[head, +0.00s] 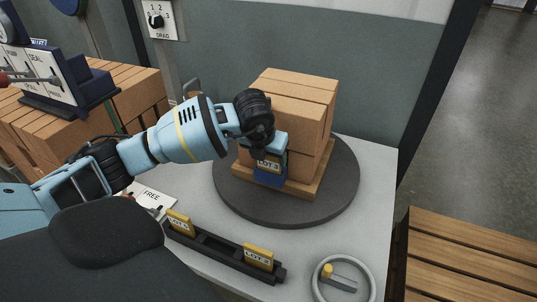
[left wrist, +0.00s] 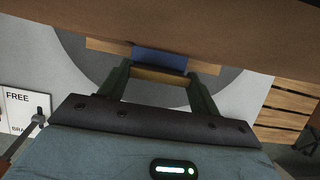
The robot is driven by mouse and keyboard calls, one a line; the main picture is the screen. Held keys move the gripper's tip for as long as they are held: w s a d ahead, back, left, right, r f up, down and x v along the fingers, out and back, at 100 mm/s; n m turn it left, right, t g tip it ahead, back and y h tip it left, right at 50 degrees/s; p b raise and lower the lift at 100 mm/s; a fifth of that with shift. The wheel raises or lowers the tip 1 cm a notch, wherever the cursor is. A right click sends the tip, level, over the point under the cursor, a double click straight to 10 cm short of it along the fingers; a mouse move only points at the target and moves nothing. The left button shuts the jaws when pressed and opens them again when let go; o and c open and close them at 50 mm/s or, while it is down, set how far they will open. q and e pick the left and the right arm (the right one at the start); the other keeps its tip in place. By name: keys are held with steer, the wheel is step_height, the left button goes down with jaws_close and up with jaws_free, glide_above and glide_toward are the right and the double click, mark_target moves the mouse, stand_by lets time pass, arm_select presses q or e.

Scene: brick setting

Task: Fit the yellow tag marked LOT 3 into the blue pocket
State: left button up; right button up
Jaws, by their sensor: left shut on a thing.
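The yellow tag marked LOT 3 (head: 268,163) is held by my left gripper (head: 268,150) at the front of the brick stack. In the left wrist view the tag (left wrist: 160,76) spans between the two fingers of my left gripper (left wrist: 162,73). The blue pocket (head: 269,179) is low on the stack's front, directly below the tag in the head view. It also shows just beyond the tag in the left wrist view (left wrist: 159,60). The tag's lower edge meets the pocket's top in the head view; I cannot tell whether it is inside. My right gripper is out of view.
The brick stack (head: 291,88) stands on a wooden board on a dark round turntable (head: 335,192). A black rack (head: 220,250) holds yellow tags, LOT 2 (head: 258,256) among them.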

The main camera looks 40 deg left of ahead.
arm_select(q)
steer(key=o, duration=1.2)
steer(key=shift+o, duration=0.2)
steer(key=v, duration=1.2)
steer(key=shift+r+p, duration=0.15)
steer(key=shift+p, duration=0.3)
